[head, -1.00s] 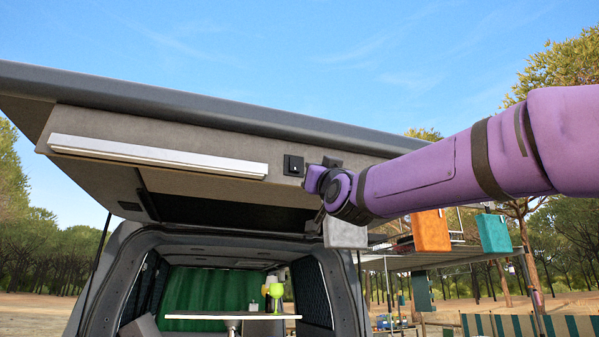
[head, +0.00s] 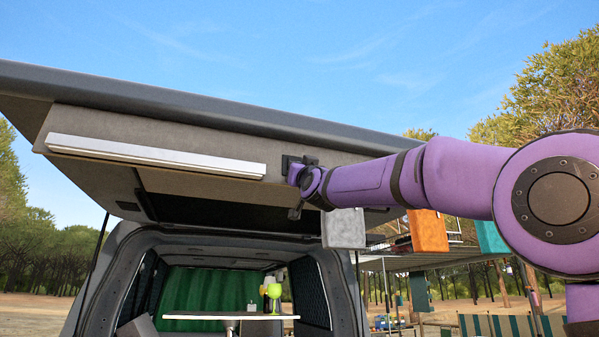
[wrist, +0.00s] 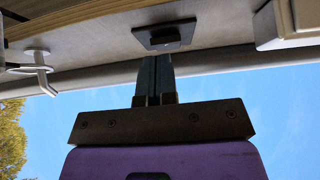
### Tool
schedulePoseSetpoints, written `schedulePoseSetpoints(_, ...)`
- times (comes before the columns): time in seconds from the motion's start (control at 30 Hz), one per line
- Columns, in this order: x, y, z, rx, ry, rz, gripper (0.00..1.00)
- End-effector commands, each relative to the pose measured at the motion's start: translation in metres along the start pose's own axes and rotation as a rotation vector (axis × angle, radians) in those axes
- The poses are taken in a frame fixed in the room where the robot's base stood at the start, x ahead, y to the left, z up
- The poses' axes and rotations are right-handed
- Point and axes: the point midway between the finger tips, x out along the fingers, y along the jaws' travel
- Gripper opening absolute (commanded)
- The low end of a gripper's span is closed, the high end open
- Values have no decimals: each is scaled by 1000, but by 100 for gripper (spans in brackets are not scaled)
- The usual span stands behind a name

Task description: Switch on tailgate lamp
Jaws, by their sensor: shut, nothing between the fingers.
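The lamp bar (head: 155,155), a long pale strip, runs along the grey underside panel of the raised tailgate. It shows no clear glow. A small black switch plate (head: 286,160) sits just right of the bar's end, partly hidden behind my gripper (head: 295,171). In the wrist view the switch plate (wrist: 165,37) has a raised dark knob or rocker in its middle. My gripper (wrist: 154,75) is shut and empty, with its fingertips close to the plate's edge. I cannot tell whether they touch it.
A metal hook (wrist: 40,68) sticks out at the left in the wrist view. A pale box-like end (wrist: 285,22) is at the right. Grey (head: 344,228) and orange (head: 428,231) boxes hang below my arm. Open sky lies above the tailgate.

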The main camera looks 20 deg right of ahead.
Motion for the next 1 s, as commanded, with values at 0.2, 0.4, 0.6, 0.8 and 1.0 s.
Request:
schedulePoseSetpoints(0.2, 7, 0, 6, 0, 1, 0, 0)
schedulePoseSetpoints(0.4, 7, 0, 6, 0, 1, 0, 0)
schedulePoseSetpoints(0.6, 10, 0, 12, 0, -1, 0, 0)
schedulePoseSetpoints(0.8, 13, 0, 16, 1, 1, 1, 0)
schedulePoseSetpoints(1.0, 13, 1, 16, 0, 1, 1, 0)
